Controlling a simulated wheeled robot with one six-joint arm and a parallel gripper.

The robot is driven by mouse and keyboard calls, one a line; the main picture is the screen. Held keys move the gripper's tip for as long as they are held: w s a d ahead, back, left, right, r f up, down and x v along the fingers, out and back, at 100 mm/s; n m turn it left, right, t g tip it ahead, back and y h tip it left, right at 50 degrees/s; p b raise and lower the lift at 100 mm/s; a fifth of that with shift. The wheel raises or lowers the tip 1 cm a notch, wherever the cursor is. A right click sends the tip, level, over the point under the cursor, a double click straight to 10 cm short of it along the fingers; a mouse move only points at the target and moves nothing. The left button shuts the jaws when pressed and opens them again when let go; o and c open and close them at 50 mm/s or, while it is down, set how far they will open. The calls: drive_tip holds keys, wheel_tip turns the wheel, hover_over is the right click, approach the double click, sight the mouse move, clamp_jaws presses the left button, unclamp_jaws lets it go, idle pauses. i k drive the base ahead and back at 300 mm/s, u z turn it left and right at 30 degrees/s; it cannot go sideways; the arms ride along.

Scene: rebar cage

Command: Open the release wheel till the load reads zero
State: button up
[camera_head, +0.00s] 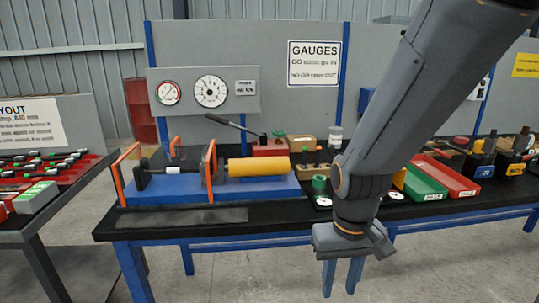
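A red hand pump (270,148) with a long dark lever (230,124) stands at the back of the black bench. A small green part (279,132) on top of it may be the release wheel; it is too small to be sure. A large white dial (211,91) and a smaller dial (168,93) are on the grey panel behind. Their readings are too small to read. The blue test rig (215,188) with a yellow cylinder (258,167) lies in front of the pump. My gripper (340,288) points down in front of the bench, right of the rig, fingers apart and empty.
Orange guard frames (119,178) rise from the rig. Small green and wooden pieces, a green tray (424,184) and a red tray (446,176) lie to the right, partly behind my arm. Another table (45,225) is at left. The floor before the bench is clear.

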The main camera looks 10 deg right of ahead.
sight(278, 133)
drive_tip(key=u, duration=2.05)
drive_tip(key=i, duration=1.2)
drive_tip(key=z, duration=2.1)
